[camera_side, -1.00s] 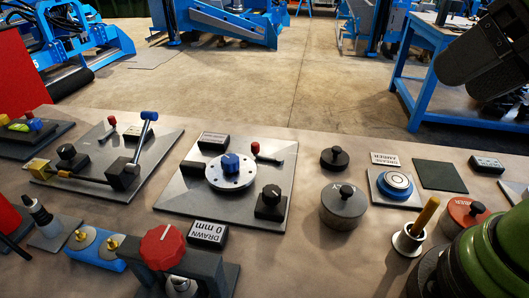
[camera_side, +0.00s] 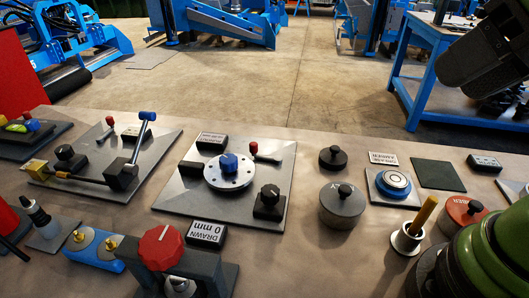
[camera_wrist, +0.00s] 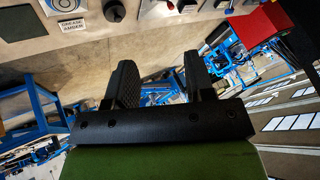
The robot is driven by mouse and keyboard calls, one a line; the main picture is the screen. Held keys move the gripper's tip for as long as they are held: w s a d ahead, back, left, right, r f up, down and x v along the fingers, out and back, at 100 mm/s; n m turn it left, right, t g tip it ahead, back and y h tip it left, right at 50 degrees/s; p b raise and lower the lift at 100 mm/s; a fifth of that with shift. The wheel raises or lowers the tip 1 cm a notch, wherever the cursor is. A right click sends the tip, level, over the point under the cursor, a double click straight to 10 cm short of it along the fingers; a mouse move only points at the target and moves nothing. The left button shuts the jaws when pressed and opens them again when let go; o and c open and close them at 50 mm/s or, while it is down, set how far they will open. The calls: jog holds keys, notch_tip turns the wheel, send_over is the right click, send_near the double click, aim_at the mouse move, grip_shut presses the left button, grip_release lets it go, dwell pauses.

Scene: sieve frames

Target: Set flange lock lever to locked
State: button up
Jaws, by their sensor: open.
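The round silver flange (camera_side: 215,182) with a blue hex head (camera_side: 229,163) sits on a grey metal plate (camera_side: 185,203) in the middle of the side view. A small lever (camera_side: 265,156) with a red knob stands at the plate's far right, beside the flange, its knob end toward the flange. Which end is locked cannot be read. My gripper shows in the wrist view (camera_wrist: 159,68), its two dark fingers apart with nothing between them. It is well away from the flange plate. A dark part of my arm shows at the side view's upper right.
A black knob (camera_side: 268,197) stands near the lever. A left plate (camera_side: 105,150) carries a blue-tipped handle (camera_side: 146,121) and another red-tipped lever (camera_side: 109,124). A red dial (camera_side: 161,247) stands in front. A grey lidded pot (camera_side: 342,208) and a blue-ringed disc (camera_side: 394,184) stand right.

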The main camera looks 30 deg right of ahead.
jog(key=shift+w+a+f, duration=0.15)
jog(key=shift+w+a, duration=0.05)
jog(key=shift+a, duration=0.05)
jog(key=shift+c, duration=1)
jog(key=w+a+f+m+g+y, duration=0.1)
jog(key=w+a+f+m+y, duration=0.25)
jog(key=w+m+y, duration=0.35)
jog(key=w+a+f+m+g+y, duration=0.1)
jog(key=w+a+f+m+y, duration=0.2)
jog(key=w+a+m, duration=0.35)
jog(key=w+d+f+m+t+h, duration=0.2)
jog(key=w+d+f+m, duration=0.1)
jog(key=f, duration=0.3)
jog(key=w+d+f+m+t+h, duration=0.2)
jog(key=w+d+f+m, duration=0.1)
jog(key=f+m, duration=0.3)
jog(key=w+d+f+m+t+h, duration=0.2)
jog(key=w+d+f+m+t, duration=0.1)
jog(key=w+f+m, duration=0.1)
jog(key=shift+w+d+f, duration=0.2)
jog(key=shift+w+f, duration=0.2)
jog(key=shift+f, duration=0.1)
jog(key=shift+w+d+f, duration=0.15)
jog(key=shift+w+f, duration=0.25)
jog(key=shift+f, duration=0.05)
jog(key=x, duration=0.9)
jog(key=shift+w+a+f, duration=0.1)
jog(key=shift+w+f, duration=0.1)
jog(key=shift+w, duration=0.15)
grip_shut()
